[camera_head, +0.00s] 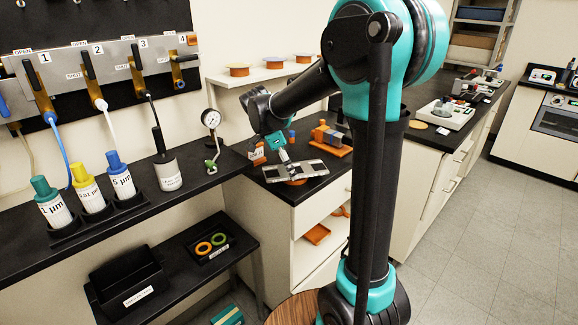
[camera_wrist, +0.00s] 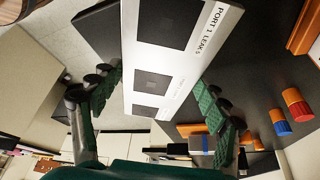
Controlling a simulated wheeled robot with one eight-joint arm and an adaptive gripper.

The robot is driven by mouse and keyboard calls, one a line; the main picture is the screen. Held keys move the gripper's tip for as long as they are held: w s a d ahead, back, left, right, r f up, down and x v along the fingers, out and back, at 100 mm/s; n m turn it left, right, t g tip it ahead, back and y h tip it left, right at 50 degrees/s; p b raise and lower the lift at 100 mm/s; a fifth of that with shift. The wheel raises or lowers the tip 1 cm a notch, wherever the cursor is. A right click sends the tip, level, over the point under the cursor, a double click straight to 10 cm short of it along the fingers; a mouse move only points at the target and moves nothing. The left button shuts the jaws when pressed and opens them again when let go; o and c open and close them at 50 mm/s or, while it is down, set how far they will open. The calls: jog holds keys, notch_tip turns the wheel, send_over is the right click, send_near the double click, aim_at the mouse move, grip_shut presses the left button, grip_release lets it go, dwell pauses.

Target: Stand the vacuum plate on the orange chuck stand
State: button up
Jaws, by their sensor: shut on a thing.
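The vacuum plate (camera_head: 312,169) is a flat silver-white plate with dark square pads. It lies roughly level above the dark counter in the head view. In the wrist view the plate (camera_wrist: 182,72) fills the middle and carries the print "PORT 1 LEAKS". My gripper (camera_head: 284,156) is shut on it, with green finger pads at its two long sides in the wrist view (camera_wrist: 162,100).
An orange and grey device (camera_head: 330,138) stands behind the plate. Small orange and blue cylinders (camera_wrist: 297,104) stand near the plate in the wrist view. A pressure gauge (camera_head: 211,120) and capped bottles (camera_head: 90,193) stand on the left shelf. An instrument (camera_head: 441,115) is on the far counter.

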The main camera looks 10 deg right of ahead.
jog(key=shift+f, duration=0.25)
jog(key=shift+f, duration=0.35)
jog(key=shift+f, duration=0.1)
jog(key=o, duration=1.8)
jog(key=shift+c, duration=0.2)
jog(key=shift+c, duration=0.4)
jog(key=shift+v, duration=3.5)
